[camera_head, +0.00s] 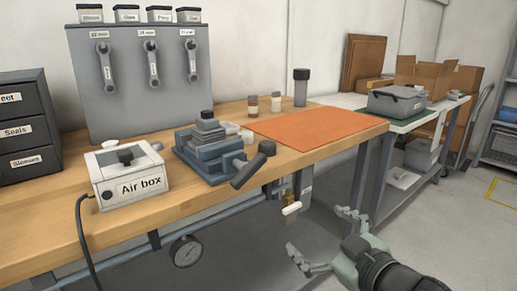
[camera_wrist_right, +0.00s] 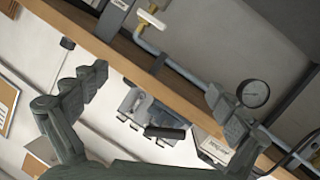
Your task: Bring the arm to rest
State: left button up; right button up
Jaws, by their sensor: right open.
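My right gripper (camera_head: 322,236) is in the lower right of the head view, in front of the wooden workbench (camera_head: 60,233) and lower than its top. Its two fingers are spread wide with nothing between them. In the right wrist view the same gripper (camera_wrist_right: 157,85) shows one finger at each side, with the bench edge and the blue-grey vise behind the gap. It appears apart from the bench. My left gripper does not show in either view.
On the bench are the Air box (camera_head: 127,178), the vise (camera_head: 212,145) and an orange mat (camera_head: 318,127). A pressure gauge (camera_head: 186,251) and a white-handled valve (camera_head: 291,208) are below the front edge. Open floor (camera_head: 450,215) lies to the right.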

jog(key=s+d+f+m+g+h, duration=0.1)
jog(key=d+f+m+h, duration=0.15)
jog(key=f, duration=0.35)
jog(key=s+d+f+m+g+h, duration=0.1)
jog(key=d+f+g+h, duration=0.15)
jog(key=f, duration=0.45)
pick_arm(q)
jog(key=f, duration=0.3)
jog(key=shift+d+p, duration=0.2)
jog(key=shift+p, duration=0.2)
pick_arm(e)
jog(key=s+d+f+m+g+h, duration=0.1)
jog(key=s+d+f+g, duration=0.3)
jog(key=s+f, duration=0.6)
jog(key=s+d+f+m+g+h, duration=0.1)
jog(key=s+d+f+g, duration=0.3)
jog(key=s+f, duration=0.6)
notch_tip(320, 180, down, 3)
jog(key=shift+d+r+m, duration=0.1)
jog(key=shift+d+m, duration=0.15)
jog(key=shift+m, duration=0.6)
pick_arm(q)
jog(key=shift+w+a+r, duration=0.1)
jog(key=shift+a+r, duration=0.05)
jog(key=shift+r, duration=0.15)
